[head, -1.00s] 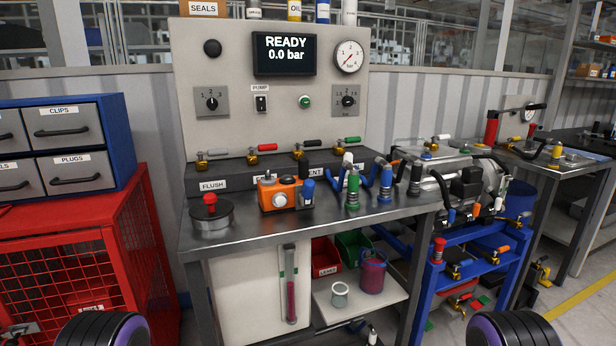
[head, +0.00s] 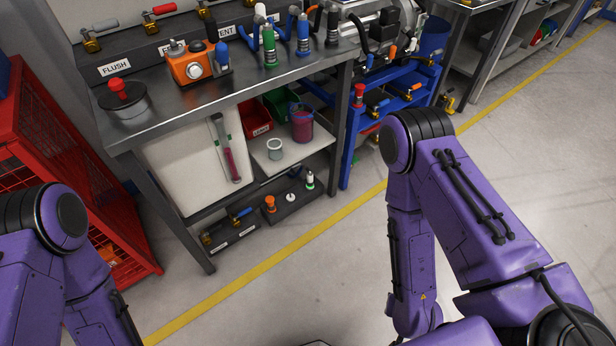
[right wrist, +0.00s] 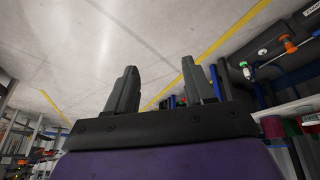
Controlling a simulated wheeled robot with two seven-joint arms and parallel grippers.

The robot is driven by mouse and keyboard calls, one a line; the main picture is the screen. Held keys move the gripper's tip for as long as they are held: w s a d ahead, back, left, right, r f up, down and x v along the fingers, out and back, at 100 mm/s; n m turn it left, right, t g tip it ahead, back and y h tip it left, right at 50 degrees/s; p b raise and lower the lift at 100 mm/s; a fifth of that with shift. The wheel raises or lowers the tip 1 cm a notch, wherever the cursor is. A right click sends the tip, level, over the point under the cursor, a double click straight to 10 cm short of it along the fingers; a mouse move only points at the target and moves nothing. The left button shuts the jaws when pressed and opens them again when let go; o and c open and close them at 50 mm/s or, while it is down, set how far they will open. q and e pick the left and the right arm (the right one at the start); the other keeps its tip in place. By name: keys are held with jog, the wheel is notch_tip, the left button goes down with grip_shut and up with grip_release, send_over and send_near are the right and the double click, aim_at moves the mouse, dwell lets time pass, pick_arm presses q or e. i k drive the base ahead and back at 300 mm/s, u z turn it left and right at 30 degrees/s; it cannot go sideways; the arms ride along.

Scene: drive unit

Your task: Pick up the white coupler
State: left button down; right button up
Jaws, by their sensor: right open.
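On a low dark rack under the bench stand an orange-topped coupler (head: 270,203), a small white piece (head: 291,197) and a white-bodied coupler with a green band (head: 310,181). On the bench, a white-topped piece (head: 260,12) stands behind the green coupler (head: 270,48); I cannot tell which white piece is the white coupler. In the right wrist view my right gripper (right wrist: 160,92) is open and empty, its fingers wide apart. The rack's white piece (right wrist: 262,52) and green-banded coupler (right wrist: 245,68) show there well beyond the fingers. My left gripper is out of view.
The metal bench (head: 190,107) carries an orange device (head: 195,66) and a red-knobbed pot (head: 123,98). A red mesh cabinet (head: 95,185) stands left, a blue cart (head: 385,101) right. A yellow line (head: 250,268) crosses the clear floor in front.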

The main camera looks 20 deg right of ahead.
aim_at(310, 175)
jog(key=u, duration=0.05)
jog(key=k, duration=0.55)
jog(key=z, duration=0.65)
jog(key=i, duration=0.85)
jog(key=u, duration=0.45)
jog(key=i, duration=0.8)
jog(key=u, duration=0.7)
